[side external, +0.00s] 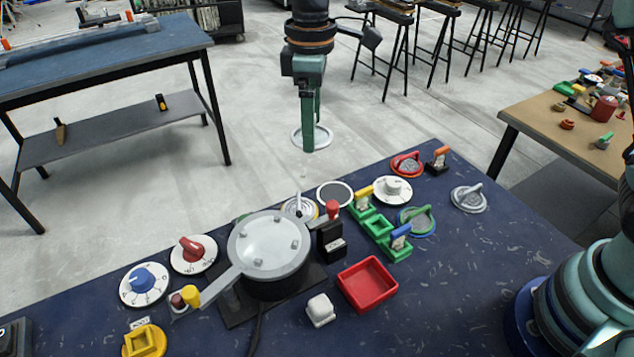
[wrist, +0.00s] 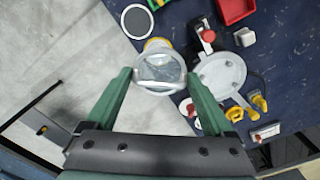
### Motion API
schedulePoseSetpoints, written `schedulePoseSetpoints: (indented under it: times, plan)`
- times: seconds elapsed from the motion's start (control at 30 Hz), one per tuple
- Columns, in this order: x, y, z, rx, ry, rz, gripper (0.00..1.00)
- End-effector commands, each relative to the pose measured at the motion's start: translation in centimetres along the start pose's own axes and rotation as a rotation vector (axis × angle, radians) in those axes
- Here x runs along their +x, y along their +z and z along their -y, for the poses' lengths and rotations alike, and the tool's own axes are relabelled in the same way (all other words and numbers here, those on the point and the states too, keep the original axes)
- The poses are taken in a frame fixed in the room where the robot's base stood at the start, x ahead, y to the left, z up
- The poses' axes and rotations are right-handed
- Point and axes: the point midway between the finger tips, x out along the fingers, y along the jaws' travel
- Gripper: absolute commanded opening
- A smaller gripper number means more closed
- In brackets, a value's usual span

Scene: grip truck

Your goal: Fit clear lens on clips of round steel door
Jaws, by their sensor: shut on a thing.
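The clear lens (side external: 326,134) is a round transparent disc with a pale rim. My gripper (side external: 308,146) is shut on it at its edges and holds it in the air, above and beyond the table's far edge. In the wrist view, the lens (wrist: 159,70) sits between the two green fingertips of my gripper (wrist: 158,78). The round steel door (side external: 262,240) lies over a dark round body on the table, with several small clips standing on its face and a flat handle towards the lower left. The door (wrist: 222,72) shows right of the lens in the wrist view, apart from it.
Close around the door stand a black block with a red knob (side external: 332,238), a red tray (side external: 368,282), a white block (side external: 320,309), yellow knob (side external: 190,296) and green holders (side external: 378,226). Dials (side external: 145,284) lie at left. The air above the door looks clear.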

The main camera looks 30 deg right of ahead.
Motion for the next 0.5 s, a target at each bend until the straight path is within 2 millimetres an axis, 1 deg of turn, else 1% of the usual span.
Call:
schedulePoseSetpoints:
  times: [0.03,0.1,0.2,0.3,0.4,0.5]
  plan:
    - [0.5,-1.1,2.2,-0.026,-0.001,0.002,0.31]
    - [1.0,-2.3,4.8,-0.047,-0.001,0.003,0.31]
    - [1.6,-3.6,8.2,-0.075,0.000,0.001,0.31]
    - [2.1,-4.5,10.9,-0.095,-0.001,0.001,0.31]
    - [2.4,-5.0,12.8,-0.107,0.000,0.000,0.31]
    - [2.7,-5.2,13.8,-0.114,0.000,0.000,0.31]
